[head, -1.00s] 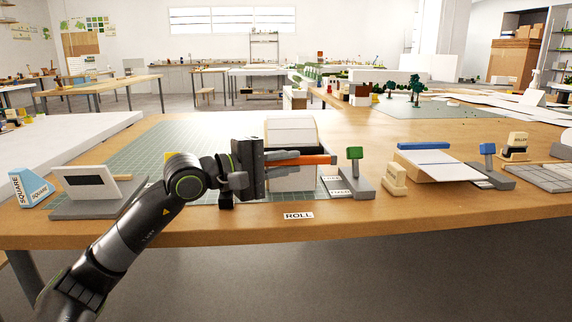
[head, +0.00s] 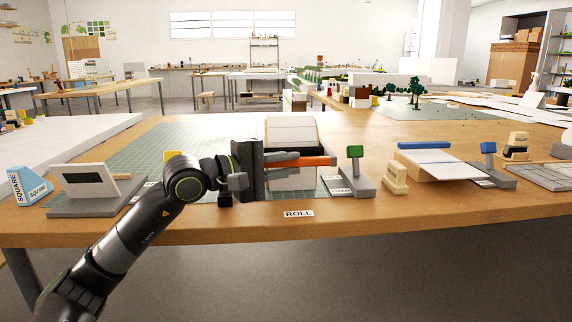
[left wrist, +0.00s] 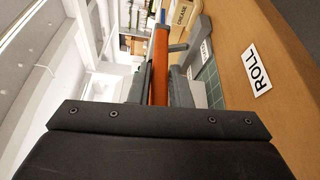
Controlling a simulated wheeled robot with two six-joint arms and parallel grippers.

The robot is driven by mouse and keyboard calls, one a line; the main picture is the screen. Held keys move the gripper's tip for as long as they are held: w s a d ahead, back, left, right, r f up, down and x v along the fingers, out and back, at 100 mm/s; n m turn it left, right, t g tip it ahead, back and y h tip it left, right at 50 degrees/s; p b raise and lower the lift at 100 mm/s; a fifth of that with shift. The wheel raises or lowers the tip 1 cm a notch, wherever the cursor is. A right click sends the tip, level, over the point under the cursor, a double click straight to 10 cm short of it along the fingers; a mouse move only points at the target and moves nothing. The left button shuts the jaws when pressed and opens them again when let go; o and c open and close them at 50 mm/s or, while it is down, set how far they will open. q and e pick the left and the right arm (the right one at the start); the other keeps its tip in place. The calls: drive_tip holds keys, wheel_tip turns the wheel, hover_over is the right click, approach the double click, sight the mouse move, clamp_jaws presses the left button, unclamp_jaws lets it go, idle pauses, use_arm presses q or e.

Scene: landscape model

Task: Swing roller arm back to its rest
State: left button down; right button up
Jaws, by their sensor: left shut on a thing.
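The roller arm shows as an orange bar (head: 312,162) lying crosswise above the front of the table, beside the ROLL label (head: 298,214). My left gripper (head: 298,158) is shut on the orange bar, reaching in from the left. In the left wrist view the orange bar (left wrist: 160,62) runs between the two fingers. A white roller unit (head: 291,130) with a dark edge stands behind the bar. The gripper and bar hide part of it. My right gripper is not in view.
A grey stand with a green knob (head: 355,152) is close to the right of the bar. A cream block (head: 395,178) and a blue-topped white board (head: 438,164) lie further right. A grey stand with a white panel (head: 92,186) is at left. The green cutting mat (head: 150,150) has free room.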

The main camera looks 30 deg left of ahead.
use_arm(q)
drive_tip(key=shift+f, duration=0.35)
drive_tip(key=c, duration=1.4)
unclamp_jaws()
drive_tip(key=shift+o, duration=0.2)
drive_tip(key=shift+r, duration=0.1)
